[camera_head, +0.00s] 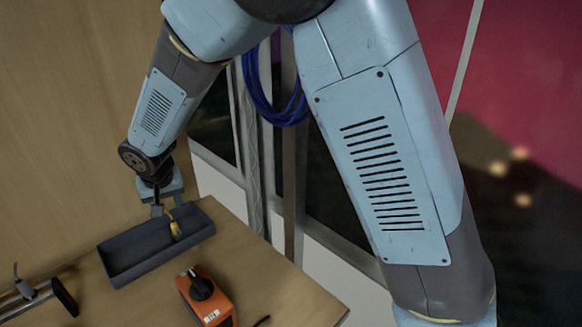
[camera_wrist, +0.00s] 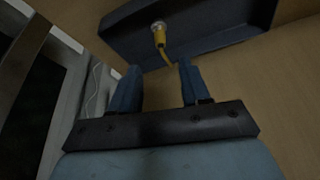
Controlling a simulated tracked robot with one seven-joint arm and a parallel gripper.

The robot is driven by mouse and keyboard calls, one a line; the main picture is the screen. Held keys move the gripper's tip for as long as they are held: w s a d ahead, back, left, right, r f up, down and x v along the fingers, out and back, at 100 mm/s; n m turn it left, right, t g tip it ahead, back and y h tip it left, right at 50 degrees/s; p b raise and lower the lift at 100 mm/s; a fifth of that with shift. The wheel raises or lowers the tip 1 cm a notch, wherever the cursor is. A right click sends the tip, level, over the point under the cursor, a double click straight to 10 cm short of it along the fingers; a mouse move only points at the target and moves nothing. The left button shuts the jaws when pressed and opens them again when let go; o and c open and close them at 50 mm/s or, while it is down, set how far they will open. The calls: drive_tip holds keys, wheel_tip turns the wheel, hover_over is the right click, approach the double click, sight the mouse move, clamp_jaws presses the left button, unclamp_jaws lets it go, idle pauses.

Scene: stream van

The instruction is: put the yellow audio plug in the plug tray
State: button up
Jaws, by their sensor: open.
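The yellow audio plug (camera_head: 175,229) is in the dark grey plug tray (camera_head: 122,272), near the tray's right end. In the wrist view the plug (camera_wrist: 160,38) shows its silver end inside the tray (camera_wrist: 222,38), and its yellow tail reaches over the near wall. My gripper (camera_head: 166,206) is at the tray's far right edge. In the wrist view my gripper's fingers (camera_wrist: 158,84) are spread apart with nothing between them, and the plug is ahead of them, apart from both.
An orange box (camera_head: 207,300) with a black knob stands on the wooden table in front of the tray. A metal rod stand (camera_head: 40,293) is at the left. A blue cable coil (camera_head: 270,95) hangs behind. The table's right edge is near the tray.

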drive_tip(key=d+r+m, duration=0.1)
drive_tip(key=d+r, duration=0.4)
drive_tip(key=d, duration=0.5)
drive_tip(key=d+r+m, duration=0.1)
drive_tip(key=d+r, duration=0.5)
drive_tip(key=d, duration=0.4)
drive_tip(key=d+r+m, duration=0.1)
drive_tip(key=d+r, duration=0.4)
drive_tip(key=d, duration=0.5)
drive_tip(key=s+d+r+m+h, duration=0.1)
drive_tip(key=s+d+r, duration=0.1)
drive_tip(key=s+d, duration=0.6)
drive_tip(key=s+d+r+m+t, duration=0.1)
drive_tip(key=s+d, duration=0.8)
drive_tip(key=d, duration=0.3)
drive_tip(key=shift+s+r+t+h, duration=0.25)
drive_tip(key=shift+r+t+h, duration=0.05)
drive_tip(key=shift+r+h, duration=0.1)
drive_tip(key=shift+s, duration=0.1)
